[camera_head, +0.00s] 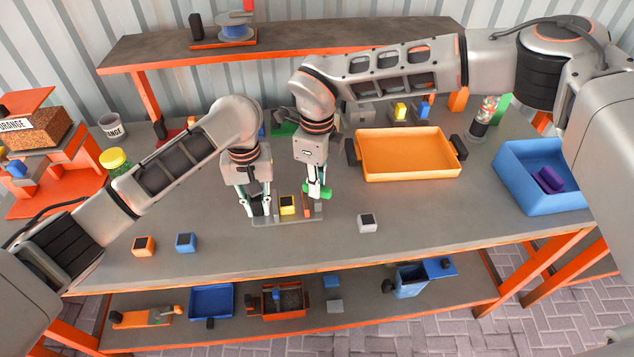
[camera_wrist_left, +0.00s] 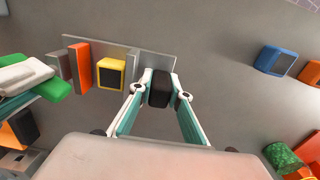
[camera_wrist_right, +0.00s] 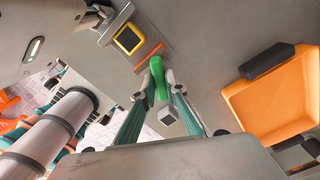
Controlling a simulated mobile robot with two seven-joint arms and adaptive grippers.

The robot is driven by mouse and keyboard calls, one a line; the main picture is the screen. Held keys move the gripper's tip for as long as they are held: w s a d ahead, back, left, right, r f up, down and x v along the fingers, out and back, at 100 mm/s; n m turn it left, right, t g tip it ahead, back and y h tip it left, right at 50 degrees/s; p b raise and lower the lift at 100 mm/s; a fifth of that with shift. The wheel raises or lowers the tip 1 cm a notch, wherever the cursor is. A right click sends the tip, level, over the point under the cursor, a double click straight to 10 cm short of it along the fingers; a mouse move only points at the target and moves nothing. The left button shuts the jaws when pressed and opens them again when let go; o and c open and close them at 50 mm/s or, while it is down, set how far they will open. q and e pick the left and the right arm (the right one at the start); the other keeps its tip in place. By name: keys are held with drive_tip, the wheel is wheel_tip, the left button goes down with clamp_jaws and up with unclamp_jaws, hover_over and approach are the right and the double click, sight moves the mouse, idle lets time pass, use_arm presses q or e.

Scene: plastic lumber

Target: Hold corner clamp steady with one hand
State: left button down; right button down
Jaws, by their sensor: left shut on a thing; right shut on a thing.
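The corner clamp appears to be the grey plate (camera_head: 285,221) with small uprights at the middle of the bench; it also shows in the left wrist view (camera_wrist_left: 118,46). A yellow block with a dark top (camera_head: 288,205) and a thin orange piece (camera_wrist_left: 80,66) stand on it. My left gripper (camera_head: 258,206) is shut on a black block (camera_wrist_left: 160,88) at the plate's left end. My right gripper (camera_head: 318,188) is shut on a green handle (camera_wrist_right: 157,80) by the plate's right end. Whether the green handle touches the plate is unclear.
An orange tray (camera_head: 410,176) lies behind right, and a blue bin (camera_head: 520,200) stands at the far right. A loose grey cube (camera_head: 367,223) is right of the plate. An orange cube (camera_head: 143,246) and a blue cube (camera_head: 186,242) sit front left. The front bench strip is mostly clear.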

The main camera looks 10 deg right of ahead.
drive_tip(key=shift+n, duration=0.6)
drive_tip(key=c, duration=2)
unclamp_jaws()
drive_tip(key=shift+c, duration=0.2)
wheel_tip(320, 180, up, 12)
use_arm(q)
drive_tip(key=c, duration=1.8)
unclamp_jaws()
